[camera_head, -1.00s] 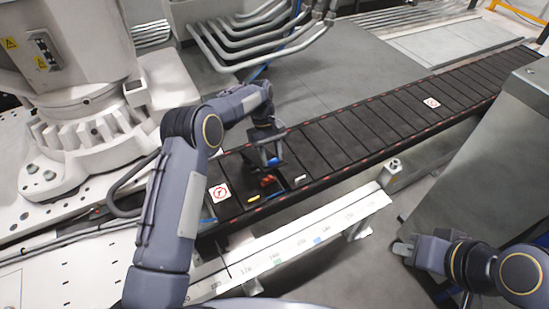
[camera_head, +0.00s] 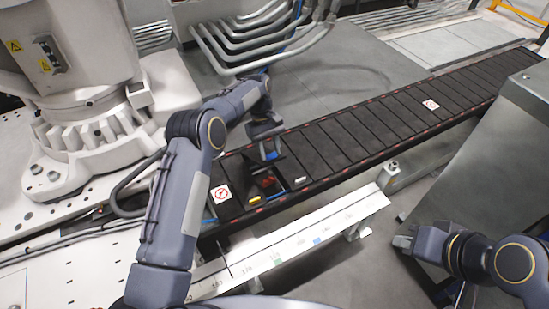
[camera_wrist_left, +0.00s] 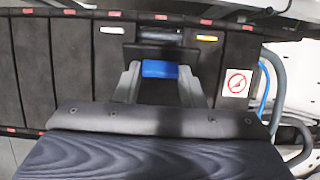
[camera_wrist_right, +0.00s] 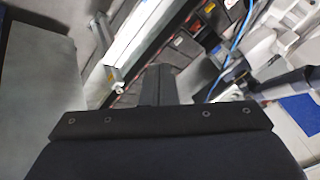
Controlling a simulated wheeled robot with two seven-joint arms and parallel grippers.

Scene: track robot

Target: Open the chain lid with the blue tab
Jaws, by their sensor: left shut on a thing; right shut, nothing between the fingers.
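The black chain (camera_head: 340,142) runs diagonally across the head view. My left gripper (camera_head: 266,148) is shut on the blue tab (camera_head: 271,156) of one chain lid. In the left wrist view the blue tab (camera_wrist_left: 159,69) sits between the two grey fingers. The lid stands raised at a tilt, with an open compartment (camera_head: 267,182) beside it showing something reddish inside. Neighbouring lids carry a yellow tab (camera_head: 255,199) and a white tab (camera_head: 300,180) and lie flat. My right gripper (camera_head: 405,240) is shut and empty, away from the chain at the lower right.
A white ruled rail (camera_head: 300,237) runs along the near side of the chain. A large white robot base (camera_head: 90,130) stands at the left and a grey metal cabinet (camera_head: 520,130) at the right. Bent grey pipes (camera_head: 250,45) are behind the chain.

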